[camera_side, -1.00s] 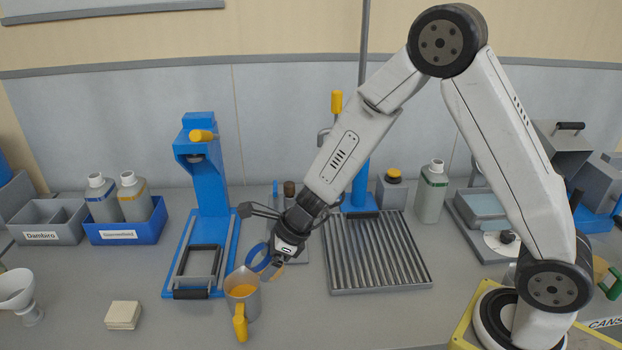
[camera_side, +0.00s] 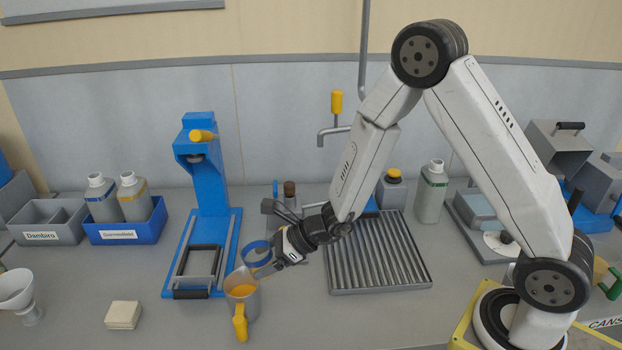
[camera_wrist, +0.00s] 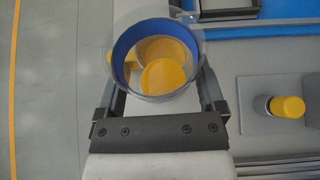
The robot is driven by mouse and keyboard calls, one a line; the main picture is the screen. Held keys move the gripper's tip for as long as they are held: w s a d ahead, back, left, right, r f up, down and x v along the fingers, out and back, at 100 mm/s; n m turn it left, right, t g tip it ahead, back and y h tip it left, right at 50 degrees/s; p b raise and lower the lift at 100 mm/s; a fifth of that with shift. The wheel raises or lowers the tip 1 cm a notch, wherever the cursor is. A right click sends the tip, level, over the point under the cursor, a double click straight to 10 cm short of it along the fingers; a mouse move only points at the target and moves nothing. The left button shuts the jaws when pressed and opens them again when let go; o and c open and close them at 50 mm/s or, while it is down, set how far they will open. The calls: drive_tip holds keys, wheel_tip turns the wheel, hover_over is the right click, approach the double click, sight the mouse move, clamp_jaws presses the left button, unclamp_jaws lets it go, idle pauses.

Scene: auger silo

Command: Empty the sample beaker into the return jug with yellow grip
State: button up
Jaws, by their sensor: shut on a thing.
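The clear sample beaker with a blue band (camera_side: 256,251) is tilted, with its mouth toward the left, just above and behind the return jug. My gripper (camera_side: 270,264) is shut on it. The grey jug (camera_side: 243,305) stands upright on the bench with its yellow grip (camera_side: 240,326) toward the front, and yellow-orange material shows inside. In the wrist view the beaker (camera_wrist: 128,60) sits between my fingers (camera_wrist: 157,80). Yellow shows within its round outline; I cannot tell whether this is in the beaker or in the jug seen through it.
A blue stand (camera_side: 208,210) rises close behind and left of the jug. A ribbed grey tray (camera_side: 378,262) lies to the right. A pale block (camera_side: 123,315) and a white funnel (camera_side: 18,292) are at the front left. Bench between block and jug is clear.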

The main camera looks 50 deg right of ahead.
sight(270, 244)
drive_tip(key=shift+r, duration=1.45)
drive_tip(key=shift+w+d+r, duration=0.15)
drive_tip(key=shift+d+r, duration=0.15)
drive_tip(key=shift+r, duration=0.1)
drive_tip(key=d+r+m+t+h, duration=0.3)
drive_tip(key=d+r+m+h, duration=0.1)
drive_tip(key=d+r, duration=0.7)
wheel_tip(270, 244, up, 2)
drive_tip(key=shift+w+r+m+h, duration=0.15)
drive_tip(key=shift+w+m+h, duration=0.2)
drive_tip(key=shift+m, duration=0.55)
